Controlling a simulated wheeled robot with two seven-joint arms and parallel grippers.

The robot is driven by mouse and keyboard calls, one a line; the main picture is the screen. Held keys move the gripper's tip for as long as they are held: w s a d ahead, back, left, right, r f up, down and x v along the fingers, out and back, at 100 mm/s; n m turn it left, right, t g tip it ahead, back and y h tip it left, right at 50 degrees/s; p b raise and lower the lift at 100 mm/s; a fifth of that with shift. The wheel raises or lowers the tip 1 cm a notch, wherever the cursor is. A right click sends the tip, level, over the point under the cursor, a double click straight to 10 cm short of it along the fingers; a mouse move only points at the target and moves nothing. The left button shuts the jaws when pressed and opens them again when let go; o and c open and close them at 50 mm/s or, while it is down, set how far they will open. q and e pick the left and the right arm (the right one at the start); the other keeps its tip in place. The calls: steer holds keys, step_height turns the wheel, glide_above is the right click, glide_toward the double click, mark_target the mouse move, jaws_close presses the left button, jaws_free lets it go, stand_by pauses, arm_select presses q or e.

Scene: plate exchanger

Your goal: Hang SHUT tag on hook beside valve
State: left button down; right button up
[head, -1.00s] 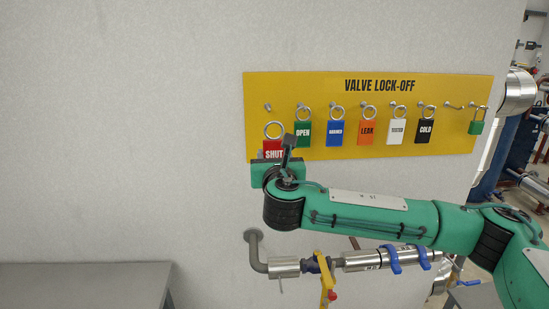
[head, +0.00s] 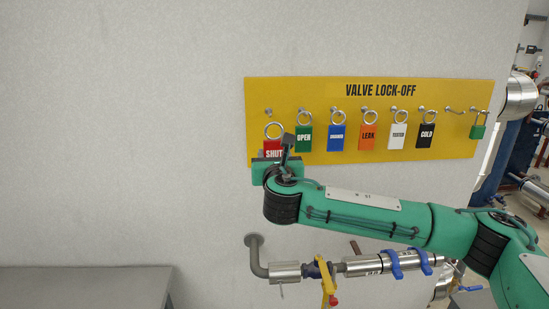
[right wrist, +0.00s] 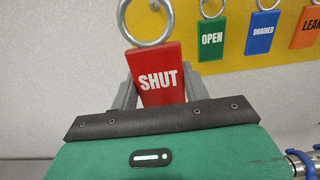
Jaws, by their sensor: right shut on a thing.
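The red SHUT tag (head: 273,148) with its metal ring is in front of the left end of the yellow VALVE LOCK-OFF board (head: 460,148). My right gripper (right wrist: 156,95) is shut on the tag's lower part; the tag (right wrist: 158,72) stands upright, ring up. In the head view the ring is just below the leftmost peg (head: 268,112); in the wrist view the peg shows through the ring, and I cannot tell whether they touch. A valve with a yellow handle (head: 328,284) is on the pipe below. I cannot make out a hook beside it. My left gripper is not in view.
Green OPEN (head: 304,139), blue DRAINED (head: 336,139), orange LEAK (head: 368,137), white TESTED and black COLD tags hang on the board, with a green padlock (head: 478,131) at right. A grey table (head: 85,290) is lower left. The wall left of the board is bare.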

mark_target(272, 145)
steer(key=shift+w, duration=0.8)
steer(key=shift+w, duration=0.1)
steer(key=shift+w+a+r+p, duration=0.1)
steer(key=shift+w+p, duration=0.1)
steer(key=shift+w, duration=1.85)
steer(key=shift+w+a+f+p, duration=0.1)
steer(key=shift+w+a+p, duration=0.05)
steer(key=shift+w, duration=1.85)
steer(key=shift+w+a+r+p, duration=0.1)
steer(key=shift+w+p, duration=0.1)
steer(key=shift+w, duration=1.85)
steer(key=shift+s, duration=0.15)
steer(key=s+p, duration=0.1)
steer(key=s, duration=0.3)
steer(key=s+p, duration=0.1)
steer(key=s, duration=0.3)
steer(key=shift+d+r+p, duration=0.2)
steer(key=shift+p, duration=0.1)
steer(key=shift+f, duration=0.1)
